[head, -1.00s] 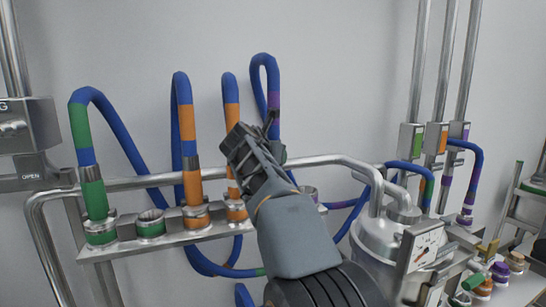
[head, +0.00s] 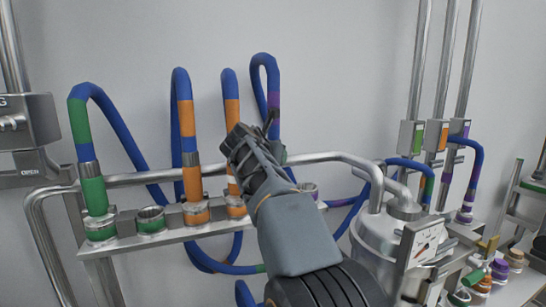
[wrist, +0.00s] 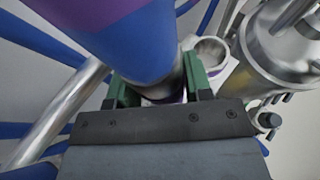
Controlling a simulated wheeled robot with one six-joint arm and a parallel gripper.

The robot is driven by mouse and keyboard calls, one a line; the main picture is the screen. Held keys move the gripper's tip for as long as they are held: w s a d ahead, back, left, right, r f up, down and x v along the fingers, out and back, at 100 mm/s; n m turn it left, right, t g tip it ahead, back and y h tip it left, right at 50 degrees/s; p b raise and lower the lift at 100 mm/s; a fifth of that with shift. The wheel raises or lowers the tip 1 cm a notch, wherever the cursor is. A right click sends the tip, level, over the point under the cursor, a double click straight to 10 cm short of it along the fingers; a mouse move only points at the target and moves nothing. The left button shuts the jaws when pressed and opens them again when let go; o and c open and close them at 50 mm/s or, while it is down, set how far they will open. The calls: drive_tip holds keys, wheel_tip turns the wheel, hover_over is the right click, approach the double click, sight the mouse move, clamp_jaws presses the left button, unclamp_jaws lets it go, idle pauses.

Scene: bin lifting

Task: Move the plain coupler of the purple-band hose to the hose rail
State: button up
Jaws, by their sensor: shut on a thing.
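The purple-band hose (head: 273,101) stands as a tall blue loop behind my gripper (head: 276,140) in the head view. In the wrist view, my gripper (wrist: 158,88) has its green fingers shut on the plain coupler at the end of this hose (wrist: 140,45). The coupler is mostly hidden by the hose and fingers. The hose rail (head: 170,236) runs across the left and middle, partly behind my arm. A purple-marked socket (head: 308,188) shows just right of my gripper. Whether the held coupler touches anything below cannot be seen.
A green-band hose (head: 80,125) and two orange-band hoses (head: 187,120) (head: 232,112) stand on the rail. A green socket (head: 150,220) is open between them.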

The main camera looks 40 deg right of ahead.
drive_tip(key=shift+f, duration=0.6)
idle(1.0)
drive_tip(key=o, duration=1.2)
drive_tip(key=shift+f, duration=0.1)
drive_tip(key=shift+c, duration=0.2)
drive_tip(key=b+v, duration=0.2)
drive_tip(key=v, duration=1.2)
drive_tip(key=shift+f, duration=0.1)
drive_tip(key=s+a+f+m+y, duration=0.4)
drive_tip(key=f+m, duration=0.4)
drive_tip(key=f, duration=0.3)
drive_tip(key=s+a+f+m+g+y, duration=0.1)
drive_tip(key=s+a+f+m+y, duration=0.2)
drive_tip(key=f+m, duration=0.5)
drive_tip(key=s+a+f+m+g+y, duration=0.1)
drive_tip(key=s+a+f+m+y, duration=0.3)
drive_tip(key=f, duration=1.1)
drive_tip(key=s+a+m, duration=0.2)
drive_tip(key=m, duration=0.2)
drive_tip(key=shift+s+f+y, duration=0.3)
drive_tip(key=shift+s, duration=0.05)
